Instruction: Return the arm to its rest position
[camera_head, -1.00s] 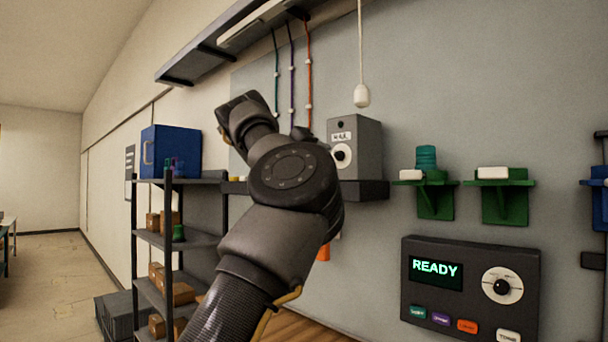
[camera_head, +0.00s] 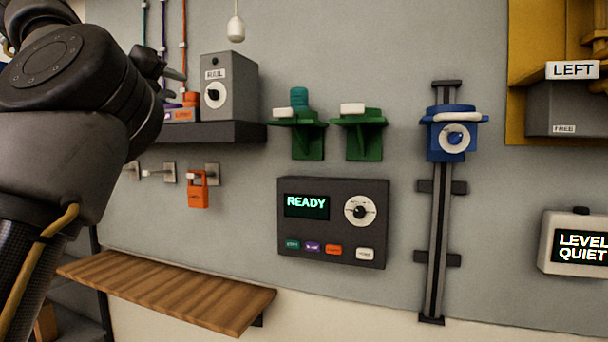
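My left arm (camera_head: 75,130) rises from the lower left and fills the left side of the head view. My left gripper (camera_head: 172,84) shows partly past the arm's dark wrist, in front of the shelf with the grey box. Its two fingertips look apart, with nothing seen between them; the rest of it is hidden by the arm. My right gripper is not in view.
A grey box with a dial (camera_head: 230,88) stands on a dark shelf (camera_head: 215,133). Green brackets (camera_head: 308,140), a panel reading READY (camera_head: 333,250), a blue slider on a rail (camera_head: 455,140) and a wooden ledge (camera_head: 170,290) are on the wall.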

